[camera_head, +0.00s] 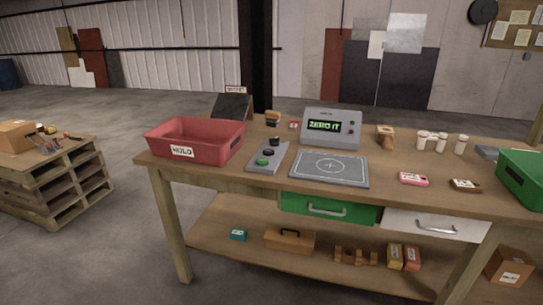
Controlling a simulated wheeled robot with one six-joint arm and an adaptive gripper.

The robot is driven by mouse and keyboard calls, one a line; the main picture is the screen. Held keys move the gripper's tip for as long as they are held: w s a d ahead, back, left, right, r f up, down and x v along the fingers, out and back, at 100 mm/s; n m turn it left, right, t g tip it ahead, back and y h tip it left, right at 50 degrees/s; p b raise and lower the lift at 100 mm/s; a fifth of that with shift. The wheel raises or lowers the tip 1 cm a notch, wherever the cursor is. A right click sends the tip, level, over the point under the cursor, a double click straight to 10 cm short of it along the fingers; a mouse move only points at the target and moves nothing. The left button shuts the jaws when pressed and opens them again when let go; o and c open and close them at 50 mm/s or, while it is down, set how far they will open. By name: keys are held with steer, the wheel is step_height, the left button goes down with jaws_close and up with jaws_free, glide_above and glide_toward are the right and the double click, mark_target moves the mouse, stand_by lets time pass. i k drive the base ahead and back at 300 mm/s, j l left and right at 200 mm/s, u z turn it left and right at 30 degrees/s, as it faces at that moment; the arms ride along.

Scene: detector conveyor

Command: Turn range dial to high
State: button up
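A grey sloped control panel (257,166) lies on the workbench between the red bin and the flat plate. It carries a green button (263,161) at its near end and dark round controls behind it. One dark knob (275,141) stands at the far end. I cannot tell which control is the range dial, and its pointer and markings are too small to read. A grey display unit (331,128) behind the plate reads "ZERO IT" in green. My gripper is not in view.
A red bin labelled HOLD (193,142) stands left of the panel. A grey plate with a crosshair (329,168) lies to its right. White bottles (440,142), a pink item (413,178) and a green bin (522,178) are farther right. Floor at front left is clear.

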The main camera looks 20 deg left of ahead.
mark_target(273, 141)
steer(key=i+j+u, duration=0.25)
steer(key=u, duration=0.15)
steer(key=i+j+u, duration=0.55)
steer(key=u, duration=0.2)
